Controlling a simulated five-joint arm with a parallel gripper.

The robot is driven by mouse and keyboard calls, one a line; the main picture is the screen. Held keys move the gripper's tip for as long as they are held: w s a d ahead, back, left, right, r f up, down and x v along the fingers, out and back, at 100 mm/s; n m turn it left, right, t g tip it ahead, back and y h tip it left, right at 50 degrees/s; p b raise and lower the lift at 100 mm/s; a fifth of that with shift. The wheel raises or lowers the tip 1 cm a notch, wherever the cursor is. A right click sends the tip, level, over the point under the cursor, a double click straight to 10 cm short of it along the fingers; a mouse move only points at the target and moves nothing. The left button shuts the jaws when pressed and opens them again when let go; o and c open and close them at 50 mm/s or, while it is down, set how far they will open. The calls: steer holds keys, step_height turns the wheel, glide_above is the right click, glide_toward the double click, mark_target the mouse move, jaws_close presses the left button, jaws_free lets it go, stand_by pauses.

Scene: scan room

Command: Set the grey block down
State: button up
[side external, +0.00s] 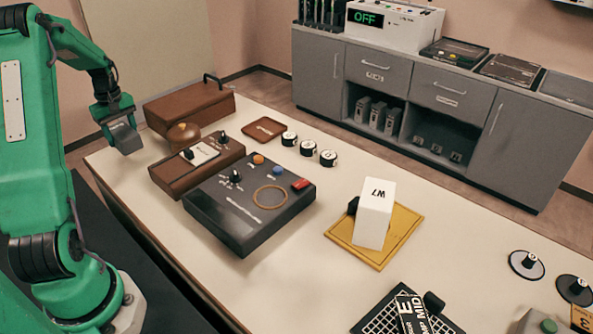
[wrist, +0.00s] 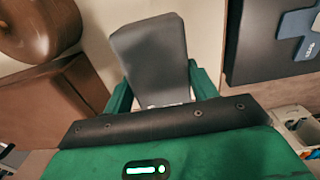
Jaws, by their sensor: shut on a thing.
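The grey block (side external: 126,139) is at the far left end of the white table, in my gripper (side external: 118,122). In the wrist view the grey block (wrist: 150,58) stands out between the two green fingers of my gripper (wrist: 163,92), which are shut on it. The lower part of the block is hidden behind the dark bar of the gripper. In the side view the block shows against the tabletop, near its left edge. I cannot tell whether its underside touches the table.
A round brown object (side external: 183,136) and a long brown box (side external: 188,106) are close to the right of the block. A brown panel box (side external: 172,178) and a black control box (side external: 240,228) stand nearer. A yellow board (side external: 345,237) bears a white block (side external: 374,215). Bare tabletop (side external: 115,175) lies in front.

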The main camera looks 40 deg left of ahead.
mark_target(118, 130)
steer(key=shift+s+a+f, duration=0.25)
steer(key=shift+a+f, duration=0.1)
steer(key=shift+a, duration=0.15)
steer(key=shift+f, duration=2)
steer(key=shift+f, duration=0.2)
steer(key=o, duration=1)
steer(key=shift+r, duration=0.15)
step_height(118, 130, up, 12)
steer(key=shift+r, duration=0.1)
